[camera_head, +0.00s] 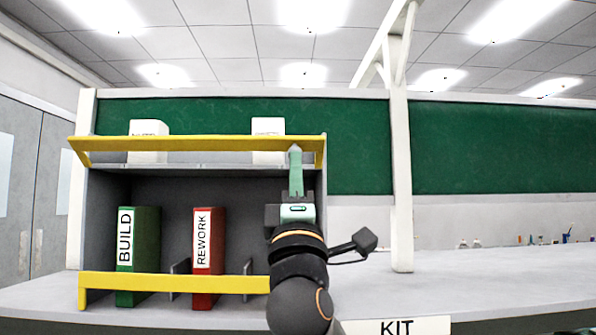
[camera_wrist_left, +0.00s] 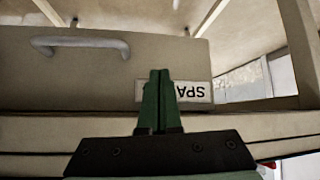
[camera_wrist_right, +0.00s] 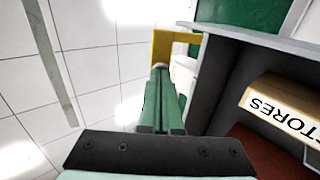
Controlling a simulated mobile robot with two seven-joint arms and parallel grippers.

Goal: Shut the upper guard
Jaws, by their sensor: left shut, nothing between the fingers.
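The upper guard (camera_head: 200,144) is a yellow bar across the front of the grey shelf unit's upper level. In the head view it looks tilted outward from the unit. My right gripper (camera_head: 296,152) points up at the guard's right end, its fingertips at or very near the bar; contact is unclear. In the right wrist view the right gripper (camera_wrist_right: 160,70) has its fingers together, with the yellow guard (camera_wrist_right: 175,42) just beyond the tips. My left gripper (camera_wrist_left: 159,72) is shut and empty in the left wrist view, before a panel with a handle; it is outside the head view.
A lower yellow guard (camera_head: 175,283) crosses the bottom level, before a green BUILD binder (camera_head: 146,245) and a red REWORK binder (camera_head: 209,250). Two white boxes (camera_head: 148,128) (camera_head: 268,126) sit on the upper level. A white post (camera_head: 401,170) stands right. A labelled panel (camera_wrist_left: 90,75) faces my left wrist.

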